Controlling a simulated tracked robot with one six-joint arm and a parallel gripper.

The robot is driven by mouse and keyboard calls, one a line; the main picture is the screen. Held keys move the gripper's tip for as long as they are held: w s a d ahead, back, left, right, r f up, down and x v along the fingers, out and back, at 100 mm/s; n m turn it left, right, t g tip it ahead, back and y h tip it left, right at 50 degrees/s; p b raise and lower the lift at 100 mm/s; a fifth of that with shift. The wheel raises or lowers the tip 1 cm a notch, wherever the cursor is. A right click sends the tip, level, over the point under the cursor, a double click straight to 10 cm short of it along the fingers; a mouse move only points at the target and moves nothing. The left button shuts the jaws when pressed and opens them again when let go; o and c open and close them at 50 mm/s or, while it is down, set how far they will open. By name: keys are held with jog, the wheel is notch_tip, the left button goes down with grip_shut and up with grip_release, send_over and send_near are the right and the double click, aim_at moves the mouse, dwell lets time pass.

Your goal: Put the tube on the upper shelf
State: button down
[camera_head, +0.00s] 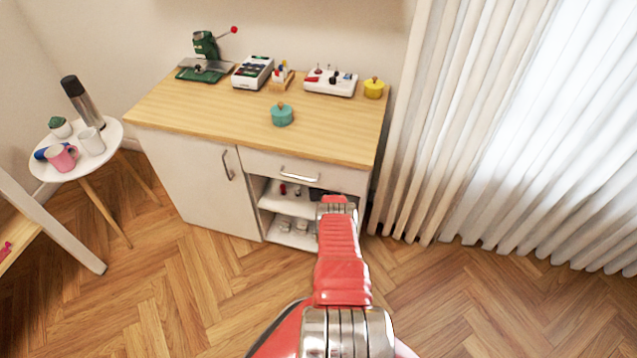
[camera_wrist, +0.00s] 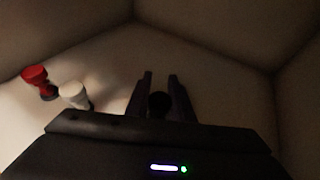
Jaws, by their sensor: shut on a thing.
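In the wrist view my gripper (camera_wrist: 160,82) is shut on a dark, round-ended thing, which I take to be the tube (camera_wrist: 159,104). Most of it is hidden in shadow and behind the gripper body. My gripper is inside a pale compartment of the cabinet, over a light shelf surface. I cannot tell whether the tube touches that surface. In the head view my own arm hides the gripper and the tube. The upper shelf (camera_head: 268,200) shows in the cabinet's open part, under the drawer.
In the wrist view a red-topped piece (camera_wrist: 36,82) and a white-topped piece (camera_wrist: 74,95) stand left of my gripper. Walls close in around it. The lower shelf (camera_head: 275,235) holds small pale things. The drawer (camera_head: 300,172) above is shut. A curtain (camera_head: 440,120) hangs right of the cabinet.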

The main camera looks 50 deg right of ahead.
jog(key=shift+f, duration=0.15)
jog(key=c, duration=1.5)
grip_release()
jog(key=shift+c, duration=0.2)
jog(key=shift+s+a, duration=0.1)
jog(key=shift+v, duration=2.25)
jog(key=s+a, duration=0.2)
jog(key=s, duration=0.1)
jog(key=s+a, duration=0.5)
jog(key=s, duration=0.1)
jog(key=shift+s+a, duration=0.2)
jog(key=shift+a, duration=0.15)
jog(key=shift+w, duration=0.1)
